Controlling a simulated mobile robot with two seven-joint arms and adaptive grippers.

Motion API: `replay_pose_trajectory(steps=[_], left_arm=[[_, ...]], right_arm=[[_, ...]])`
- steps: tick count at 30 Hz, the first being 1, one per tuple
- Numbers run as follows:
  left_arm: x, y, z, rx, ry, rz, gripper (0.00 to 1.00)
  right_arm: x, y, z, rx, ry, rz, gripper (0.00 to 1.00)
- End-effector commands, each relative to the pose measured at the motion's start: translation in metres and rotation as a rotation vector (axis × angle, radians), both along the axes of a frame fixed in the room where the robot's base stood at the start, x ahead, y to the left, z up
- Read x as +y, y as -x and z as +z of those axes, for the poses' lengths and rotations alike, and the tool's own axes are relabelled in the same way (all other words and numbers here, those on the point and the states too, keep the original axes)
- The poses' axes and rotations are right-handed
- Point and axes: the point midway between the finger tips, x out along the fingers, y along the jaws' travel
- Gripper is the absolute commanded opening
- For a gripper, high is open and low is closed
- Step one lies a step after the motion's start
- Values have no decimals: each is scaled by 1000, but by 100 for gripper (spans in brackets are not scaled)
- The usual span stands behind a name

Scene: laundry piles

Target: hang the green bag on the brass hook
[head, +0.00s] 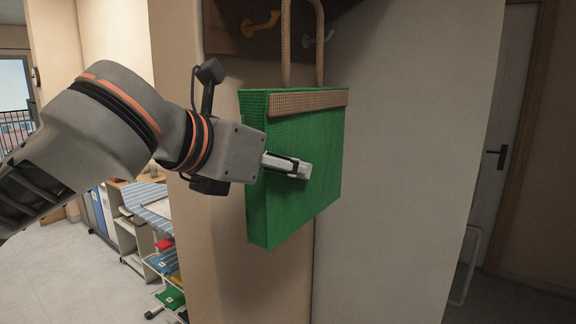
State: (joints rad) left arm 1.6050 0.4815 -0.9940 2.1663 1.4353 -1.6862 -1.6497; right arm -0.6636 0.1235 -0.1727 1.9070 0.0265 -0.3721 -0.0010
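The green bag (303,160) is upright in front of the wall corner, with a tan band along its top. Its tan handle (287,45) stands up in a loop, cut off at the top of the picture. The brass hook (262,24) is on a dark board, to the left of the handle and apart from it. My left gripper (292,168) reaches in from the left and is shut on the bag at its left side; the far side of the grip is hidden. I see no hook bearing the bag. My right gripper is not in view.
A beige wall corner stands close behind the bag. A cart with coloured items (167,262) is at lower left. A door (500,150) is at right.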

Motion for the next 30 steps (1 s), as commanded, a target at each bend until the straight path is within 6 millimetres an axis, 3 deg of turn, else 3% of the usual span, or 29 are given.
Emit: replay_pose_trajectory(steps=[12,30], left_arm=[[19,-14,-2,-1,2,2,4],[45,-33,-4,-1,2,1,4]], right_arm=[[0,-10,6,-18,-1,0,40],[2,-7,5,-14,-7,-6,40]])
